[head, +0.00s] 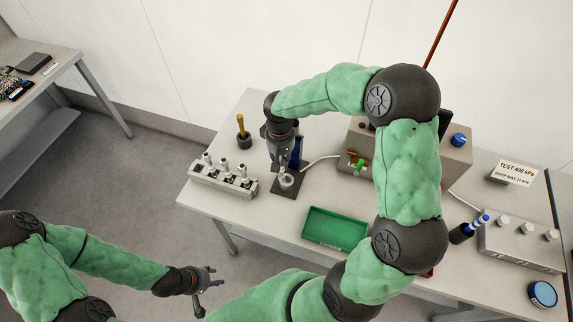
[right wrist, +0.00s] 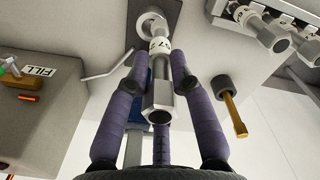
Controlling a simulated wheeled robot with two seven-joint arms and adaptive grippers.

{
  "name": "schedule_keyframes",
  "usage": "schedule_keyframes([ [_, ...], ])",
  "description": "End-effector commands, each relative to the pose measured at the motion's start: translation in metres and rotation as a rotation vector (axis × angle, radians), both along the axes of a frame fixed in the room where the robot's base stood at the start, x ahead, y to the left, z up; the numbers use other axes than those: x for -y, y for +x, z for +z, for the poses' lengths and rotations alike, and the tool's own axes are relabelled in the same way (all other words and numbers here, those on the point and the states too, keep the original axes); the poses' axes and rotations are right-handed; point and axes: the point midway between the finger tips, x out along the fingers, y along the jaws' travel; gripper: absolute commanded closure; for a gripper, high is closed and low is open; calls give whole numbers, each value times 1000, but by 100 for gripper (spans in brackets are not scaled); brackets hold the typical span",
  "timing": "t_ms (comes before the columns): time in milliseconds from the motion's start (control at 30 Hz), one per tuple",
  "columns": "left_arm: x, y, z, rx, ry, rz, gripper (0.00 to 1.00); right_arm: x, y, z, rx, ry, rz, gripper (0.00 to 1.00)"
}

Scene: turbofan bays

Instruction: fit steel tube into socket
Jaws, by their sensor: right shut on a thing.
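In the right wrist view the steel tube (right wrist: 159,75), with a hex near end and a white numbered band, lies between the purple fingers of my right gripper (right wrist: 160,75). The gripper is shut on it. The tube's far end meets or overlaps the round socket (right wrist: 150,20) on a dark base plate; I cannot tell how deep it sits. In the head view my right gripper (head: 284,158) points down over the socket (head: 287,182) and partly hides the tube. My left gripper (head: 206,285) is open and empty, off the table's front left.
A rack (head: 222,180) with several steel tubes stands left of the socket. Behind it is a dark cup (head: 244,141) with a wooden-handled tool. A green tray (head: 335,229) lies in front, and a beige box (head: 355,140) stands to the right. The table's front left is clear.

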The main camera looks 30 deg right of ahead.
Motion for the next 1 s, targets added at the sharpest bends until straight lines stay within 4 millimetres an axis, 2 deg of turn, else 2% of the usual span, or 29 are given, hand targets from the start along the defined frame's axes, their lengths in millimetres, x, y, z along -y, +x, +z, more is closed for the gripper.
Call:
schedule_keyframes([
  [100, 0, 0, 0, 0, 0, 0, 60, 11, 2, -13, 0, 0, -3, 100],
  [400, 0, 0, 0, 0, 0, 0, 60, 24, 4, -29, 1, 0, -2, 100],
  [600, 0, 0, 0, 0, 0, 0, 60, 23, 4, -56, 0, 0, -1, 100],
  [1000, 0, 0, -4, 0, 0, 0, 60, 23, 4, -62, 2, 0, -1, 100],
])
